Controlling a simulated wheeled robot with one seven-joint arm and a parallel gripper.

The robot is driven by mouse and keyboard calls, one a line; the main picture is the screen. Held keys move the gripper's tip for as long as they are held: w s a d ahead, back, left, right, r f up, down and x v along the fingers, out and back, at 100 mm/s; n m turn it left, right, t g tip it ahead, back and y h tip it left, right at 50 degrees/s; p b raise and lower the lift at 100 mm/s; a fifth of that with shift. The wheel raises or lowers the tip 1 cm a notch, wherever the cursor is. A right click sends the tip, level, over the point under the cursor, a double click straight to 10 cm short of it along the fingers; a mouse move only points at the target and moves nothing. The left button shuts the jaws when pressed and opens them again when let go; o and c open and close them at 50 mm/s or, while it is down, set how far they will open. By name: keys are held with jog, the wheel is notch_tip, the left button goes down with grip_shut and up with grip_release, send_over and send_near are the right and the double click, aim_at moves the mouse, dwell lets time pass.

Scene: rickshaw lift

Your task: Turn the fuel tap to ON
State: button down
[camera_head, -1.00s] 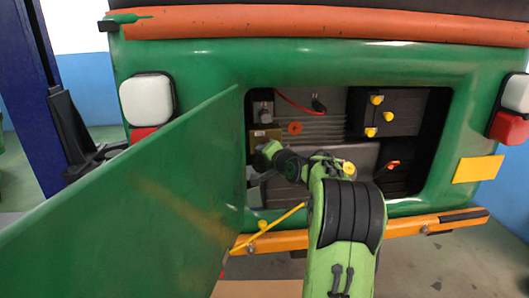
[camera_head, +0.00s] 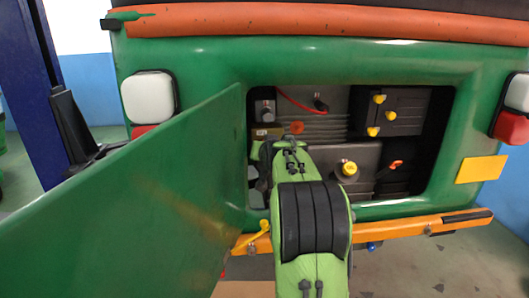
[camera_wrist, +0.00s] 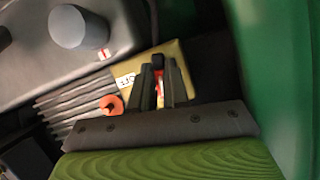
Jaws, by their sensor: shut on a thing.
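In the wrist view the brass-coloured fuel tap block (camera_wrist: 183,57) carries a white label that seems to read OFF. My gripper (camera_wrist: 164,78) reaches over it, with its dark fingers close together on a small red tap lever (camera_wrist: 159,73). The fingers hide most of the lever, so its exact angle is hard to tell. My gripper is hidden behind my arm there.
The open green door (camera_head: 150,200) stands close on the left of my arm. An orange disc (camera_head: 296,127), a yellow cap (camera_head: 349,169), an orange-red handle (camera_head: 395,164) and yellow knobs (camera_head: 378,99) sit to the right in the bay. An orange bumper (camera_head: 400,227) runs below.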

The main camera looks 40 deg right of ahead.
jog(key=shift+n, duration=0.3)
jog(key=shift+f, duration=0.1)
jog(key=c, duration=1.1)
grip_release()
jog(key=v, duration=1.5)
jog(key=shift+s+a+r+p, duration=0.15)
jog(key=shift+a+r+p, duration=0.1)
jog(key=shift+a+p, duration=0.15)
